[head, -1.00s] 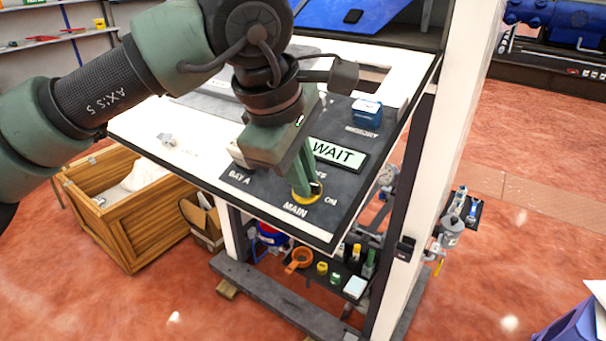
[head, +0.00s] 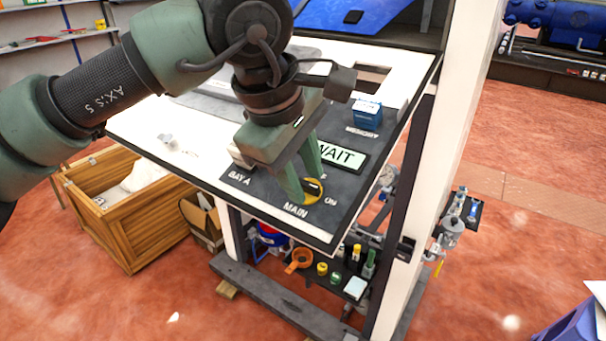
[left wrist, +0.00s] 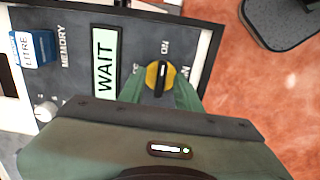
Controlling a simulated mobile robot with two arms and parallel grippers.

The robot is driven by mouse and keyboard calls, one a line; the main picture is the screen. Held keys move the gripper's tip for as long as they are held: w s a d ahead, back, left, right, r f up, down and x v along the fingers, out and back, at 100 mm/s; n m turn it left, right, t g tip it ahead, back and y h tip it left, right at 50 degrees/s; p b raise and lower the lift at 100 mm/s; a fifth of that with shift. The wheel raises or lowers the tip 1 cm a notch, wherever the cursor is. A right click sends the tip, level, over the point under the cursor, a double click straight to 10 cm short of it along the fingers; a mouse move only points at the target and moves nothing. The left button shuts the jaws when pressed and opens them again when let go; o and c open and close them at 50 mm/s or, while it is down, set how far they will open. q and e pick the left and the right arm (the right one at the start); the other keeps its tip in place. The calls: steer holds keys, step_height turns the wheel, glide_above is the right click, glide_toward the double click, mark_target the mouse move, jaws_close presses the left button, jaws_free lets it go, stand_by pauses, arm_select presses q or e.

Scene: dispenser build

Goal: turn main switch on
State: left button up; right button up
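The main switch (head: 314,188) is a yellow disc with a black lever on the dark panel, above the MAIN label. In the left wrist view the lever (left wrist: 160,78) lies along the line toward the ON label (left wrist: 165,47). My left gripper (head: 301,172) is over the switch, its fingers spread apart. In the left wrist view the fingers (left wrist: 159,92) stand on either side of the lever's near end, with gaps. The OFF label is partly hidden. The display (head: 340,155) reads WAIT. My right gripper is not in view.
A blue box (head: 367,114) stands by the MEMORY label on the panel. A white knob (left wrist: 45,111) is nearby. A white post (head: 440,130) rises at the right. A wooden crate (head: 130,235) stands on the floor at left, below the panel.

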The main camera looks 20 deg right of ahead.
arm_select(q)
steer(key=v, duration=0.7)
steer(key=shift+r+b, duration=0.35)
steer(key=shift+b, duration=0.05)
steer(key=shift+s+a, duration=0.1)
steer(key=shift+s, duration=0.05)
